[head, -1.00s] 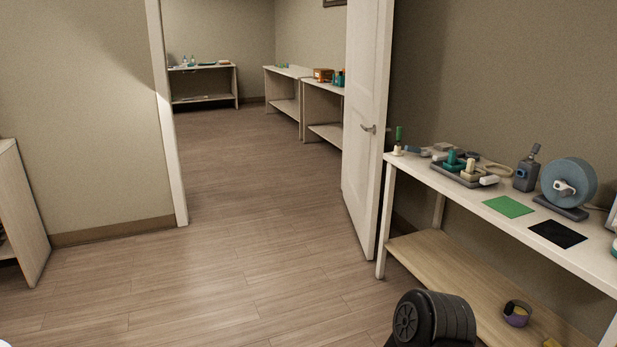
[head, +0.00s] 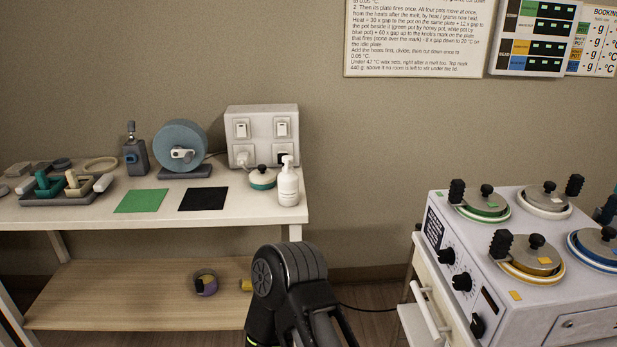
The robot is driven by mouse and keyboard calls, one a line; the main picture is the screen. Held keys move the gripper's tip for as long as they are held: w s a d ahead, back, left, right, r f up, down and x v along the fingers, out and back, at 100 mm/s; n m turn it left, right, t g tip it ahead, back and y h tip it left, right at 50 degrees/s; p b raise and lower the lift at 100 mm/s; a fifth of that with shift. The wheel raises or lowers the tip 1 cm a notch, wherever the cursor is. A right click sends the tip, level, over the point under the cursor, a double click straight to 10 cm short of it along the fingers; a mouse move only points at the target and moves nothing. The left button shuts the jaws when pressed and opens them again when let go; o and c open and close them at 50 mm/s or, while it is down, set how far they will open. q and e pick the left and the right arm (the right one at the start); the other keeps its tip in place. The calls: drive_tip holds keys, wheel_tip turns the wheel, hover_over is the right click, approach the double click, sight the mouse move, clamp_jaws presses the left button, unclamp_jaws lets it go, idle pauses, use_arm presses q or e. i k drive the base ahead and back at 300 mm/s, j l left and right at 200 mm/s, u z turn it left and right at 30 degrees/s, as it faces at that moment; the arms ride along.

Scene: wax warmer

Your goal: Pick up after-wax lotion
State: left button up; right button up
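A white pump bottle (head: 288,185), which looks like the after-wax lotion, stands upright at the right end of the white table (head: 95,209). It is in front of the white socket box and right of a small lidded pot. I cannot read a label on it. A black link of one of my arms shows at the bottom middle, in front of the table. Neither gripper is in view, and nothing touches the bottle.
A green mat (head: 141,201), a black mat (head: 203,199), a lidded pot (head: 262,178), a blue wheel device (head: 180,147) and a socket box (head: 263,135) share the table. A white wax warmer (head: 470,262) with several lidded pots stands right, beyond a gap.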

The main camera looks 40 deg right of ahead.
sight(288, 183)
drive_tip(key=i+l+z, duration=0.15)
drive_tip(key=z, duration=0.35)
drive_tip(key=i+z, duration=0.3)
drive_tip(key=z, duration=0.15)
drive_tip(key=i+z, duration=0.25)
drive_tip(key=z, duration=0.25)
drive_tip(key=i+j+z, duration=0.1)
drive_tip(key=z, duration=0.4)
drive_tip(key=i+j+z, duration=0.25)
drive_tip(key=z, duration=0.2)
drive_tip(key=i, duration=0.05)
